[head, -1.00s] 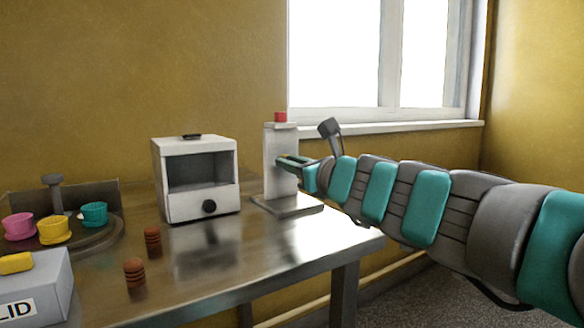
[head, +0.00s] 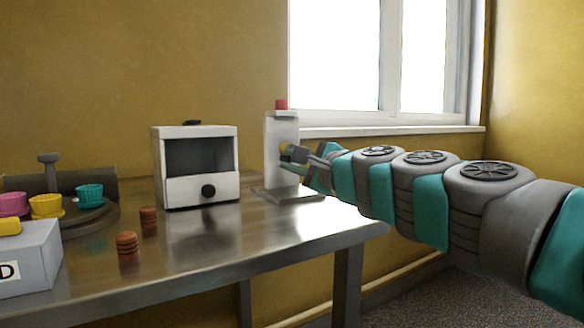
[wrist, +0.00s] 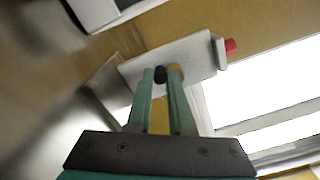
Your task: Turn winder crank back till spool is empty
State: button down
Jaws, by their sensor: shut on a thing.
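The winder (head: 281,135) is a white upright post with a red cap on a flat base at the table's right end. It lies tilted across the top of the wrist view (wrist: 190,58). My gripper (head: 293,154) is at the post's right side, around mid height. In the wrist view my gripper (wrist: 161,78) is shut on a small dark knob (wrist: 161,73), which looks like the crank's handle. A yellow round part (head: 284,148) shows just by the fingertips. The crank arm is mostly hidden by my fingers. I cannot tell how much is wound on a spool.
A white box-shaped machine (head: 196,190) with a black dial stands left of the winder on the metal table (head: 215,245). Two brown ribbed stacks (head: 128,246), coloured cups (head: 90,194) on a round stand and a grey box (head: 25,262) are further left. A window is behind.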

jog(key=n+b, duration=0.1)
jog(key=f+n+b, duration=0.1)
jog(key=n, duration=0.1)
jog(key=n+b, duration=0.1)
jog(key=shift+w+d+f+n, duration=0.15)
jog(key=shift+w+d+n, duration=0.05)
jog(key=shift+d+n, duration=0.1)
jog(key=n+b, duration=0.1)
jog(key=n, duration=0.1)
jog(key=n+b, duration=0.1)
jog(key=shift+w+d+f+b, duration=0.15)
jog(key=shift+w+d+b, duration=0.1)
jog(key=shift+d+b, duration=0.1)
jog(key=shift+w+d+n+b, duration=0.15)
jog(key=shift+n+b, duration=0.65)
jog(key=shift+n, duration=0.5)
jog(key=c, duration=0.8)
grip_release()
jog(key=shift+d, duration=0.1)
